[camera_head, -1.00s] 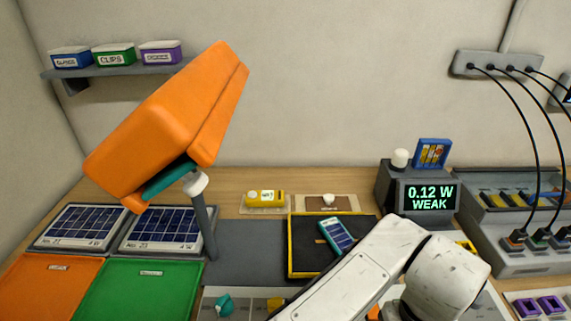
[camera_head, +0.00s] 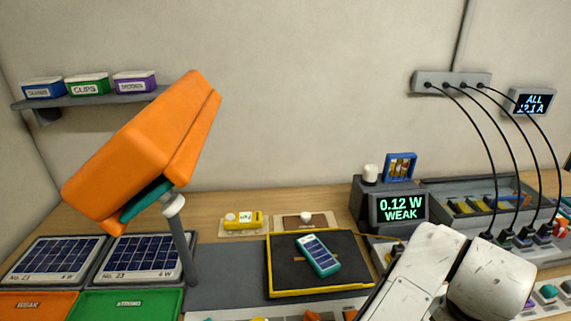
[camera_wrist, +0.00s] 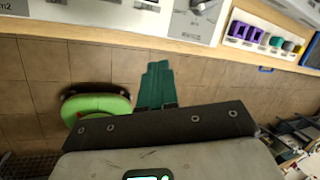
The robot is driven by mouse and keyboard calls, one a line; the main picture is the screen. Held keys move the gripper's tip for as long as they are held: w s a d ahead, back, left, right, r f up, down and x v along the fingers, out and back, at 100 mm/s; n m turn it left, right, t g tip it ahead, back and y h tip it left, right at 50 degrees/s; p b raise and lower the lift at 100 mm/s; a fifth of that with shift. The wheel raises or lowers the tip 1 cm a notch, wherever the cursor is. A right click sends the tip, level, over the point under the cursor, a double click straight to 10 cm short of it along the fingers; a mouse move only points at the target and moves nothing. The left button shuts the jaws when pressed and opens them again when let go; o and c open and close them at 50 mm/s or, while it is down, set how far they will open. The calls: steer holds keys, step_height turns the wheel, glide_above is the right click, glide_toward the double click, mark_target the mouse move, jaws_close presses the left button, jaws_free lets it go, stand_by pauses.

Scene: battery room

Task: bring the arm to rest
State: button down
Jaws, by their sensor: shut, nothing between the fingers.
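My gripper (camera_wrist: 155,85) shows in the wrist view as two teal fingers pressed together, with nothing between them. It hangs over the tiled floor (camera_wrist: 220,85), in front of the bench edge (camera_wrist: 130,35). In the head view my white arm (camera_head: 410,270) folds at the lower right, in front of the bench; the gripper itself is out of that picture. A teal solar-cell device (camera_head: 318,255) lies on the black, yellow-rimmed tray (camera_head: 268,265), apart from the arm.
An orange lamp (camera_head: 145,150) leans over two solar panels (camera_head: 145,257) at left. A display (camera_head: 400,208) reads 0.12 W WEAK. Cables run to a charger at right. In the wrist view, a green round object (camera_wrist: 97,105) stands left of the fingers.

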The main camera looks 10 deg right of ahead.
steer(key=d+r+n+t+h, duration=0.2)
steer(key=d+n+h, duration=0.1)
steer(key=d+n, duration=0.6)
step_height(320, 180, down, 4)
steer(key=s+n, duration=0.3)
steer(key=n, duration=0.4)
steer(key=s+a+f+n+g+y, duration=0.3)
steer(key=s+a+f+n+y, duration=0.3)
steer(key=s+a+f+n, duration=0.8)
steer(key=s+f, duration=0.2)
steer(key=s, duration=0.1)
steer(key=shift+a+f+n+g, duration=0.15)
steer(key=shift+f+n+g, duration=0.05)
steer(key=shift+n+g, duration=0.1)
